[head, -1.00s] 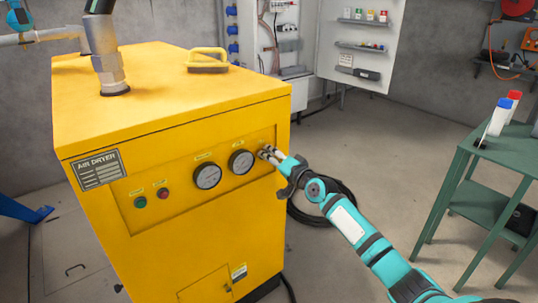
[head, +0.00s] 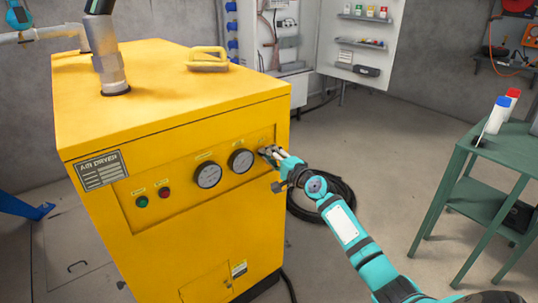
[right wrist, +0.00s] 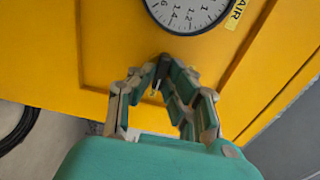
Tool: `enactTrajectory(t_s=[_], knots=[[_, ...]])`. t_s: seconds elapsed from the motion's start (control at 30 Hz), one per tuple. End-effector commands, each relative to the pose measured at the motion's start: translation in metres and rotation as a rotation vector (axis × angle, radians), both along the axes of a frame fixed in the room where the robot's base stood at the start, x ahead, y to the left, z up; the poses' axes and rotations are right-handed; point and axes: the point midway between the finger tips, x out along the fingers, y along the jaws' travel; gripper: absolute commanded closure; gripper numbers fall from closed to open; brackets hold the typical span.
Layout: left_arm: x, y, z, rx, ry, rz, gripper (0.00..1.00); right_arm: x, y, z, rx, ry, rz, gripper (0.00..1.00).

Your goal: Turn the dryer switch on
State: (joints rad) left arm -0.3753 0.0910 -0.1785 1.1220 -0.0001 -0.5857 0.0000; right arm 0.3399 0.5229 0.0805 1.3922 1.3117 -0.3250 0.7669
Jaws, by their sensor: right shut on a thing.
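The yellow air dryer (head: 95,240) fills the left half of the head view. Its front panel has a green button (head: 141,202), a red button (head: 164,193) and two round gauges. The dryer switch is at the panel's right end, beside the right gauge (head: 241,160). My right gripper (head: 266,151) reaches it from the right, and its fingers largely hide it in the head view. In the right wrist view the fingertips close around a small dark knob (right wrist: 163,66), which appears to be the switch, below a gauge (right wrist: 188,12). My left gripper is not in view.
A yellow-handled brush (head: 207,62) lies on the dryer's top, near a metal pipe (head: 110,72). A black coiled hose (head: 335,205) lies on the floor behind my right arm. A green table (head: 490,165) with bottles stands at the right.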

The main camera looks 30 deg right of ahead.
Motion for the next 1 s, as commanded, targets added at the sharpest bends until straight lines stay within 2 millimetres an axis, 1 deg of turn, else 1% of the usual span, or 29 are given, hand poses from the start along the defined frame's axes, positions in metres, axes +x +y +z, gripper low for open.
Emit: enactTrajectory(t_s=[0.37, 0.4, 0.5, 0.57, 0.87, 0.97, 1.0], knots=[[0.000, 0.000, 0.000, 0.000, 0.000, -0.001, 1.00, 0.000, -0.001, -0.001, 0.008, 0.003, -0.001, 1.00], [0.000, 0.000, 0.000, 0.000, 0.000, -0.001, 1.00, 0.000, -0.001, -0.001, 0.008, 0.003, -0.001, 0.85], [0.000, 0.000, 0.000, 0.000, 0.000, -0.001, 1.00, 0.000, 0.000, -0.001, 0.007, 0.002, -0.001, 0.72], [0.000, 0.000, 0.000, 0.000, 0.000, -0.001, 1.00, 0.000, 0.000, -0.001, 0.007, 0.002, -0.001, 0.65], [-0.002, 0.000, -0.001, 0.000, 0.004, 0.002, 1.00, -0.002, 0.000, -0.001, 0.005, 0.000, 0.000, 0.65], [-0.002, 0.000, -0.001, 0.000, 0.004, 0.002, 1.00, -0.012, -0.001, -0.002, 0.005, 0.001, 0.000, 0.65], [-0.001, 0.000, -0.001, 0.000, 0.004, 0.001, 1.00, -0.018, -0.002, -0.002, 0.002, 0.002, 0.000, 0.65]])
